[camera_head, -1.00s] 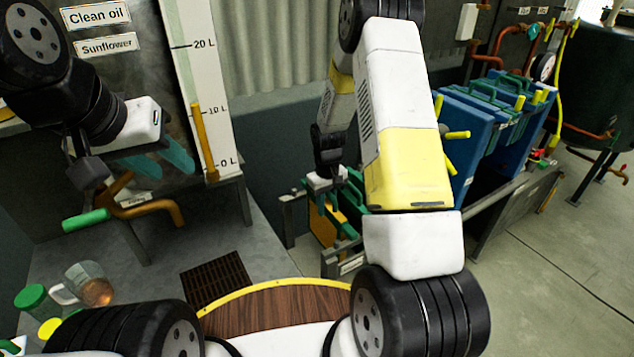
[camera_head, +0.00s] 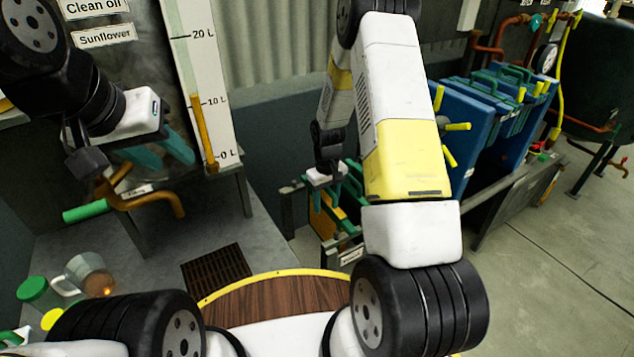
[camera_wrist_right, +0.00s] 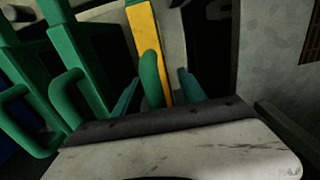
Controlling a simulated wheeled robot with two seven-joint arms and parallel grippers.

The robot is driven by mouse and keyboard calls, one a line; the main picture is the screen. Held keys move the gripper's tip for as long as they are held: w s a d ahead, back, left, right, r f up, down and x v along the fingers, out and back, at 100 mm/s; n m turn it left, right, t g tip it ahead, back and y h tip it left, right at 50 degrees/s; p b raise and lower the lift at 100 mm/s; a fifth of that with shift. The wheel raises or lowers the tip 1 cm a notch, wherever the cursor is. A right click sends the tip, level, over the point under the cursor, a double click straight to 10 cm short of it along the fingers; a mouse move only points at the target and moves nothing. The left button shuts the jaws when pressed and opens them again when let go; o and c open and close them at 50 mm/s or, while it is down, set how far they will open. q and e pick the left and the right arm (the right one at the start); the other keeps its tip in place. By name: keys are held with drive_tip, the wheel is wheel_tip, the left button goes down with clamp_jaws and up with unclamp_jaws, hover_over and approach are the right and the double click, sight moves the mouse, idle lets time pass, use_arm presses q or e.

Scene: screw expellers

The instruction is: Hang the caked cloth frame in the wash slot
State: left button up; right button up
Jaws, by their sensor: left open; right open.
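My right gripper (camera_head: 326,190) is open, pointing down over a low rack at the centre of the head view. An orange-yellow panel in a green frame (camera_head: 325,220) stands upright below it, partly hidden by my right arm. In the right wrist view, the orange-yellow panel (camera_wrist_right: 149,48) lies beyond the fingers, and a green upright handle (camera_wrist_right: 151,78) stands between the open teal fingers (camera_wrist_right: 162,95). I cannot tell whether they touch it. My left gripper (camera_head: 160,155) is open and empty near the oil tank's outlet pipe. I cannot make out which place is the wash slot.
More green handled frames (camera_wrist_right: 65,85) stand left of the gripper in the wrist view. Blue plates (camera_head: 462,115) stand in a press at right. A glass jug (camera_head: 88,275), a green-lidded jar (camera_head: 38,293) and a floor grate (camera_head: 216,272) are at lower left.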

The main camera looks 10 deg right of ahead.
drive_tip(key=shift+r, duration=3.95)
drive_tip(key=shift+r, duration=0.25)
drive_tip(key=s+r+m+t, duration=0.1)
drive_tip(key=s+r, duration=0.2)
drive_tip(key=r, duration=0.3)
drive_tip(key=s+r+t+y, duration=0.1)
drive_tip(key=s+r, duration=0.1)
drive_tip(key=r, duration=0.5)
drive_tip(key=s+r+m+t, duration=0.1)
drive_tip(key=s+r, duration=0.2)
drive_tip(key=r, duration=0.3)
drive_tip(key=s+a+r+t, duration=0.1)
drive_tip(key=s+r, duration=0.4)
drive_tip(key=s, duration=0.3)
drive_tip(key=s+a+r+m+t+y, duration=0.1)
drive_tip(key=s+r+t, duration=0.1)
drive_tip(key=s+r, duration=0.3)
drive_tip(key=s, duration=0.3)
drive_tip(key=shift+s, duration=0.15)
